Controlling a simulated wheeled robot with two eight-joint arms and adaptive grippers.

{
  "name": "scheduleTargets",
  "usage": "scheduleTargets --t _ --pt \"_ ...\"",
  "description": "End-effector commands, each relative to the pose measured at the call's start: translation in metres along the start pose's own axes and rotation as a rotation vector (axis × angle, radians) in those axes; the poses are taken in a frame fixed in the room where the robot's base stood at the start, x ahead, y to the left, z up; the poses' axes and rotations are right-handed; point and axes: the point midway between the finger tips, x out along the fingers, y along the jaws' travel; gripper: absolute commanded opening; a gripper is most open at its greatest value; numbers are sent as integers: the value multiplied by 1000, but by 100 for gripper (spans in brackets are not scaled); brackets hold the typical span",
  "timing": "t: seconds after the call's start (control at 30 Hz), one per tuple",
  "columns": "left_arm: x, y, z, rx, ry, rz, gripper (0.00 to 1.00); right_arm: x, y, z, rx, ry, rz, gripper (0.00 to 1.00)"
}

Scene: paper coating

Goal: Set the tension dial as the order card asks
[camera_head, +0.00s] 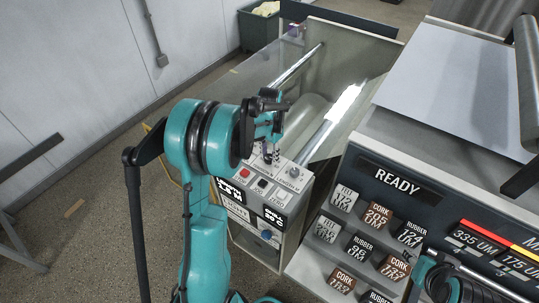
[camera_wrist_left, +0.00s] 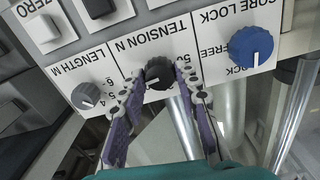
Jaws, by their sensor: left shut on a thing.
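The tension dial (camera_wrist_left: 159,72) is a dark knob with a white mark, under the upside-down label TENSION N in the left wrist view. My left gripper (camera_wrist_left: 160,82) has its two purple-grey fingers on either side of it, shut on it. In the head view my left gripper (camera_head: 268,152) is at the top of the control box (camera_head: 291,176), hiding the dial. My right gripper (camera_head: 440,282) shows only partly at the lower right; its jaws are unclear. I cannot make out an order card with a tension value.
Beside the tension dial are the grey LENGTH M knob (camera_wrist_left: 86,96) and blue CORE LOCK knob (camera_wrist_left: 251,46). A red button (camera_head: 244,173) is on the control box. A rack with a READY display (camera_head: 397,181) and labelled cores stands right. Rollers (camera_head: 330,120) lie behind.

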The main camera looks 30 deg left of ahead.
Motion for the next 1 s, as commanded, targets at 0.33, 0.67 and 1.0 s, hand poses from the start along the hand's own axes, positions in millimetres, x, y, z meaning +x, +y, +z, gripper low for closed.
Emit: scheduleTargets --t 0.33,0.67,1.0 --pt "0 0 0 -274 0 -1 3 8 0 6 0 0 0 40" --pt "0 -1 0 -526 0 -1 3 14 0 10 0 0 0 40" --pt "0 -1 0 -665 0 -1 3 16 0 11 0 0 0 40"
